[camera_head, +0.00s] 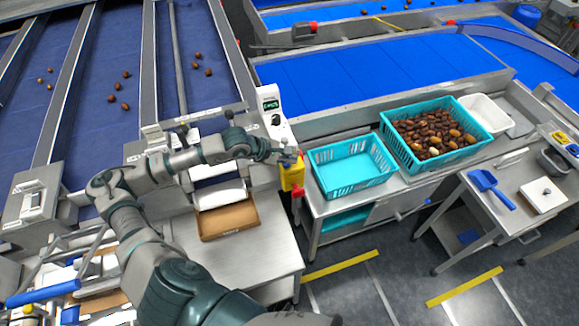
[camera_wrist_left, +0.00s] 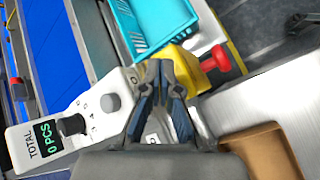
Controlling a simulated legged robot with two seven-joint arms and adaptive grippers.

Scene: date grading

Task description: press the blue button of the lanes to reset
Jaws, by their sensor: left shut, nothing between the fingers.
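The white lane control panel (camera_head: 275,125) stands at the lower end of the dark blue lanes (camera_head: 120,80). In the left wrist view the panel (camera_wrist_left: 92,108) carries a lit display (camera_wrist_left: 46,132) reading "TOTAL 0 PCS", a black knob (camera_wrist_left: 71,125) and a grey knob (camera_wrist_left: 110,103). I cannot make out a blue button; my gripper covers part of the panel. My left gripper (camera_head: 292,158) is shut and empty over the panel's near end. Its fingers (camera_wrist_left: 158,70) point toward the yellow box. Contact cannot be told. My right gripper is not in view.
A yellow box (camera_head: 291,174) with a red button (camera_wrist_left: 216,58) is close beside the gripper. An empty turquoise crate (camera_head: 350,185) and a crate of dates (camera_head: 388,148) stand to the right. A brown tray (camera_head: 228,236) lies below the arm.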

